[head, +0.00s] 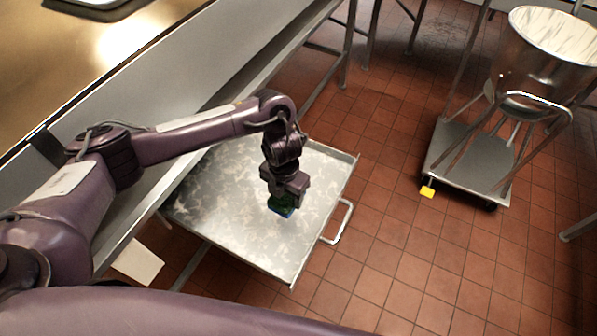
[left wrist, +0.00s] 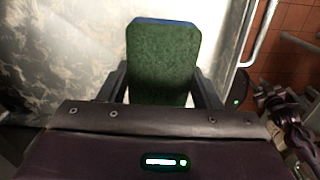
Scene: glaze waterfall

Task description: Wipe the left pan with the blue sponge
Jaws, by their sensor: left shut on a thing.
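The pan (head: 230,190) is a wide, shallow metal tray with blotchy grey marks and a loop handle on its right side. My left gripper (head: 285,200) points down over the right half of the pan, shut on the sponge (head: 281,209). In the left wrist view the sponge (left wrist: 163,62) shows a green face and a thin blue edge between the two fingers. The blotchy pan surface (left wrist: 60,60) lies behind it. I cannot tell whether the sponge touches the pan.
A long metal counter (head: 200,70) runs along the left, above the pan's far-left edge. A wheeled cart (head: 470,165) with a large metal bowl (head: 545,60) stands at the right, with a yellow tag at its corner. Red tiled floor lies clear between pan and cart.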

